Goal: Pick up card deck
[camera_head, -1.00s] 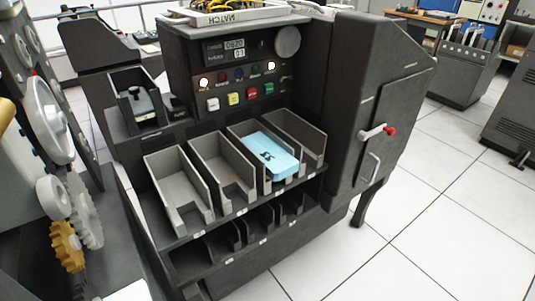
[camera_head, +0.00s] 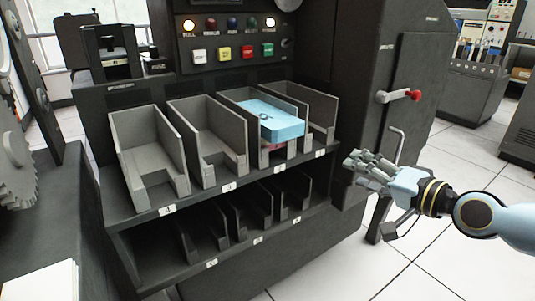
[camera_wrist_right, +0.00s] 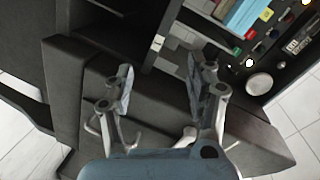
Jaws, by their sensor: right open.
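The card deck (camera_head: 272,118) is a light blue block with a small dark mark on top. It lies in one of the upper grey bins of the dark machine, the second bin from the right, and its near end sticks out at the front. It also shows at the top of the right wrist view (camera_wrist_right: 244,14). My right gripper (camera_head: 358,166) comes in from the right, in front of the machine's side and to the right of the deck, apart from it. In the right wrist view its two fingers (camera_wrist_right: 163,88) are spread with nothing between them. My left gripper is not in view.
The upper shelf holds several grey bins; the two left ones (camera_head: 150,160) look empty. Below is a lower row of dark bins (camera_head: 205,232). A red-tipped door handle (camera_head: 400,96) juts out near my right gripper. Lit buttons (camera_head: 224,53) sit above the bins. Floor (camera_head: 450,240) is free at right.

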